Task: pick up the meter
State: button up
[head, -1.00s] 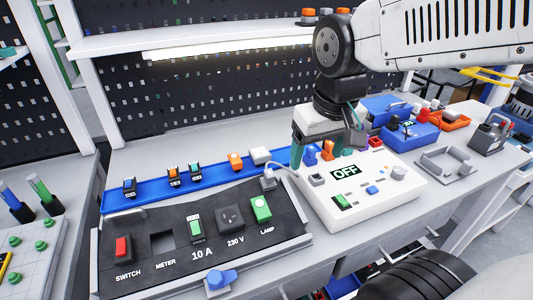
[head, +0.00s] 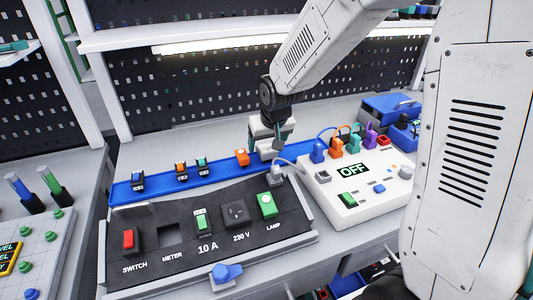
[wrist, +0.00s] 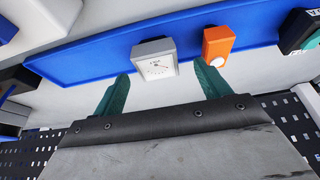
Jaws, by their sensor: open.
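The meter (wrist: 154,60) is a small grey-white block with a round-scaled dial and needle on its face. In the wrist view it stands at the blue tray (wrist: 80,62), beside an orange block (wrist: 217,45). My gripper (wrist: 161,72) is open, with its teal fingers on either side of the meter in the picture. The meter lies just beyond the fingertips or between them; I cannot tell which. In the head view my gripper (head: 269,146) is over the right end of the blue tray (head: 155,187) and largely hides the meter.
The dark panel (head: 290,228) in front has a square opening labelled METER (head: 167,235), between a red switch (head: 129,240) and a green 10 A part (head: 201,220). A white OFF box (head: 340,205) with plugs and cables stands right. Several small blocks line the tray's left part.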

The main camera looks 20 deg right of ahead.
aim_at(267, 148)
jog(key=shift+x, duration=1.95)
jog(key=shift+d, duration=0.15)
jog(key=c, duration=1)
